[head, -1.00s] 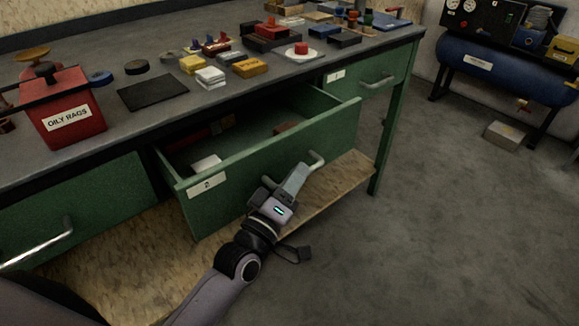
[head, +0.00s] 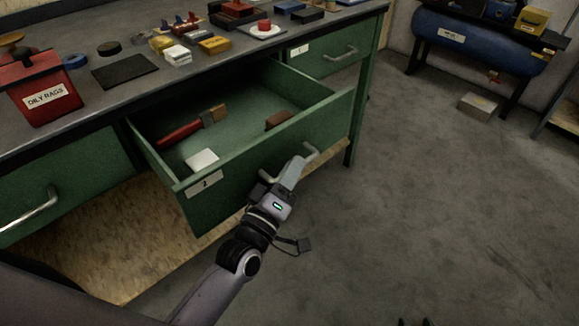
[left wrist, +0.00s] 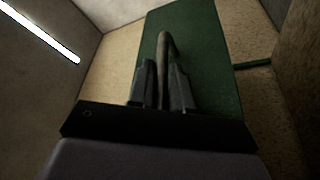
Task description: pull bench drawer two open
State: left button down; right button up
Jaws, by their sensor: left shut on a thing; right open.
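Bench drawer two (head: 225,195), a green drawer with a white label, stands well out from the bench with its inside showing. My left gripper (head: 294,168) is shut on the drawer's grey bar handle (head: 311,151) at the front panel. In the left wrist view the handle (left wrist: 165,45) runs between the two closed fingers (left wrist: 163,88), with the green front behind. The gripper hides part of the handle. Only the dark tips of my right gripper (head: 413,322) show at the bottom edge of the head view, apart and away from the drawer.
The drawer holds a red-handled brush (head: 185,130), a white block (head: 202,160) and a brown block (head: 278,121). A red oily rags can (head: 40,93) and several small items stand on the benchtop (head: 85,105).

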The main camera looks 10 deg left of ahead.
dwell(0.4)
pick_arm(q)
jog(key=c, duration=1.1)
grip_release()
jog(key=shift+s, duration=0.15)
jog(key=shift+v, duration=3.5)
jog(key=shift+f, duration=0.1)
